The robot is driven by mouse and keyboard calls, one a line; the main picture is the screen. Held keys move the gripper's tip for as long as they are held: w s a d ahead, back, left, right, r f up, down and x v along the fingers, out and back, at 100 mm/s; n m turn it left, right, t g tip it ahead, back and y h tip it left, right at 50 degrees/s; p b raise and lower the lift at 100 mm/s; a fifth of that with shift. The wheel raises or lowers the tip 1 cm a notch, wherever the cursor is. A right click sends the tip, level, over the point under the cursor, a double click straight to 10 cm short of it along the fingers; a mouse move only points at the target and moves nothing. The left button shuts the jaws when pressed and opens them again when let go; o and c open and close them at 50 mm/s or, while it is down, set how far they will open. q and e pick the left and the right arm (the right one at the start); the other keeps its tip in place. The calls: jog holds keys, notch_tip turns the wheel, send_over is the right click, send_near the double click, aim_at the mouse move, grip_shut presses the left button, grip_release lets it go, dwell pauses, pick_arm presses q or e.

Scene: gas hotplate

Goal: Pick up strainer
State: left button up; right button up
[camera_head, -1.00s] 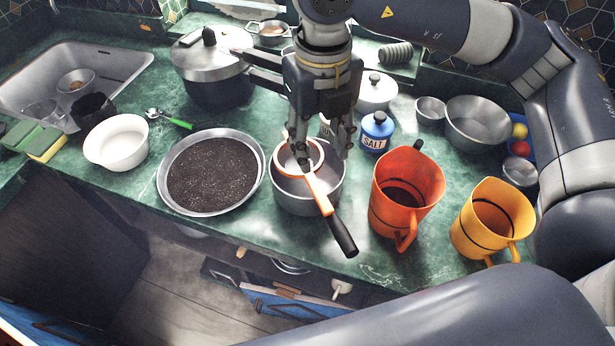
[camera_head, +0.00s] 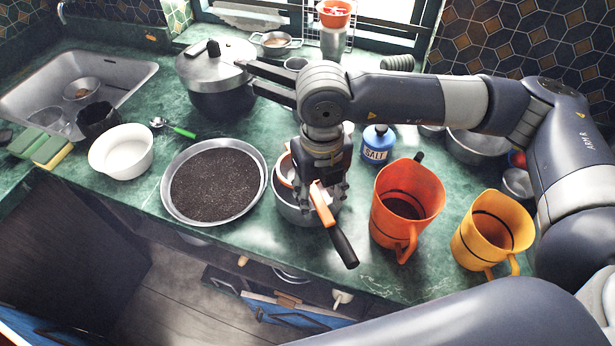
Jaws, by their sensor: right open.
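The strainer has an orange rim and an orange handle with a black grip (camera_head: 343,246). It lies across a steel pot (camera_head: 293,213) near the counter's front edge, with the handle pointing toward the front right. My right gripper (camera_head: 320,198) points down over the strainer, with its open fingers low around the orange part of the handle. I cannot tell whether the fingers touch it. The gripper hides much of the strainer's bowl and of the pot. My left gripper is not in view.
A pan of dark grounds (camera_head: 214,182) is left of the pot. An orange jug (camera_head: 407,205), a yellow jug (camera_head: 492,232) and a blue salt jar (camera_head: 377,144) stand to the right. A pressure cooker (camera_head: 217,82) stands behind. A white bowl (camera_head: 121,151) is further left.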

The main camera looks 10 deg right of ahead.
jog(key=shift+f, duration=0.3)
grip_shut()
jog(key=shift+r, duration=0.2)
